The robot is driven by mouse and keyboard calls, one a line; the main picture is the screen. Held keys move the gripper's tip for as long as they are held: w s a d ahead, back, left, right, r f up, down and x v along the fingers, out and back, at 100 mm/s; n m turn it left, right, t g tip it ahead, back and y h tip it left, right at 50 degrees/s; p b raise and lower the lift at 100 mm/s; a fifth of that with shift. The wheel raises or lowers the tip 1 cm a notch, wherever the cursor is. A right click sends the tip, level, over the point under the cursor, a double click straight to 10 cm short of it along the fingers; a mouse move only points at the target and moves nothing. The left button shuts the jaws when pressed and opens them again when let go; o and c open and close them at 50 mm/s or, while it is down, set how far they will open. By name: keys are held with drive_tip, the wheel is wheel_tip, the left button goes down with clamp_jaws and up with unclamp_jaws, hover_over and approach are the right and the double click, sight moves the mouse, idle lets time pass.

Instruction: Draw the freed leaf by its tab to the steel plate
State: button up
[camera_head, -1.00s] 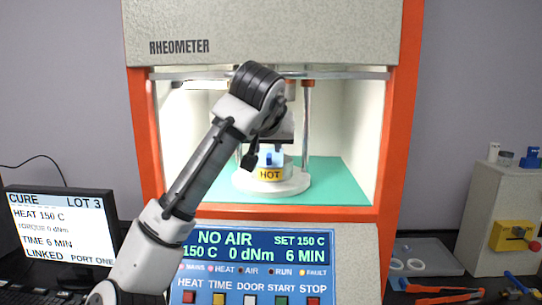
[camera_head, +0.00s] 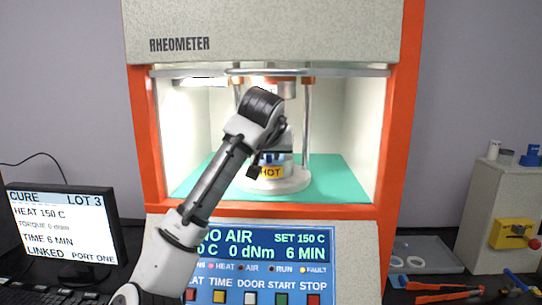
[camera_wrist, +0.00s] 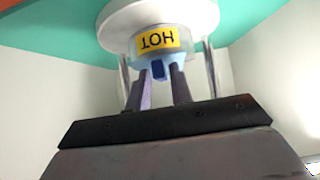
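The leaf (camera_wrist: 180,62) shows as a pale blue piece at the HOT-marked lower die in the wrist view. Its dark blue tab (camera_wrist: 158,70) points towards my gripper. My gripper (camera_wrist: 160,76) has its two fingers apart, one on each side of the tab, with a gap visible between them. I cannot tell whether either finger touches the tab. In the head view, my wrist hides the fingers and most of the leaf. I cannot make out the steel plate for certain.
The white round die base (camera_head: 290,183) stands on a green floor (camera_head: 340,185) inside the orange-framed rheometer chamber. Upright posts (camera_head: 306,120) flank the die. A grey tray (camera_head: 440,252) with white rings lies outside at right, beside orange-handled pliers (camera_head: 440,287).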

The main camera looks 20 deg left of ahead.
clamp_jaws()
drive_tip(key=shift+r, duration=0.15)
drive_tip(key=shift+r+p, duration=0.4)
drive_tip(key=shift+p, duration=0.05)
drive_tip(key=shift+g+p, duration=0.3)
drive_tip(key=shift+p, duration=0.5)
drive_tip(key=shift+r, duration=0.15)
drive_tip(key=shift+r+p, duration=0.45)
drive_tip(key=shift+p, duration=0.1)
